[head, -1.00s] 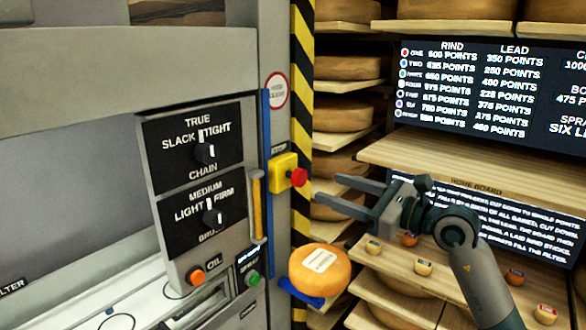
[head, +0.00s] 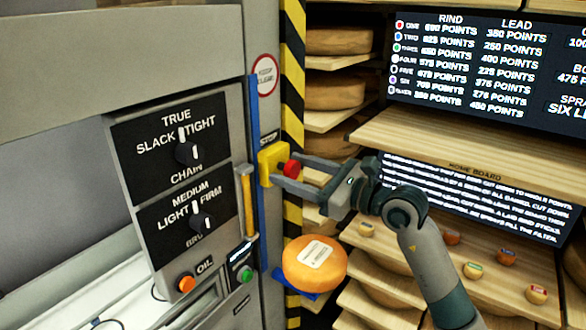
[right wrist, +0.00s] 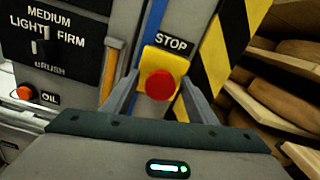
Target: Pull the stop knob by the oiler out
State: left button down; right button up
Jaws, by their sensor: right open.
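The red stop knob (head: 291,169) sits on a yellow box (head: 268,165) marked STOP, on the side of the grey machine. The knob also shows face-on in the right wrist view (right wrist: 160,84). My right gripper (head: 284,170) is open, with one finger above and one below the knob in the head view. In the right wrist view its fingers stand to the left and right of the knob, apart from it as far as I can tell. The orange oil button (head: 186,284) is lower on the machine's panel. My left gripper is not in view.
An orange cheese wheel (head: 314,262) rests on a blue support (head: 296,291) below the knob. A black and yellow striped post (head: 293,75) stands behind the box. Shelves of cheese wheels and a home board (head: 400,149) with small pieces are at the right.

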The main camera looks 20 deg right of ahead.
grip_shut()
jog(key=shift+s+d+f+b, duration=0.15)
jog(key=shift+s+d+b, duration=0.25)
jog(key=shift+s+b, duration=0.1)
jog(key=shift+s+d, duration=0.1)
jog(key=shift+s, duration=0.05)
grip_release()
jog(key=shift+s+d, duration=0.1)
jog(key=shift+d, duration=0.05)
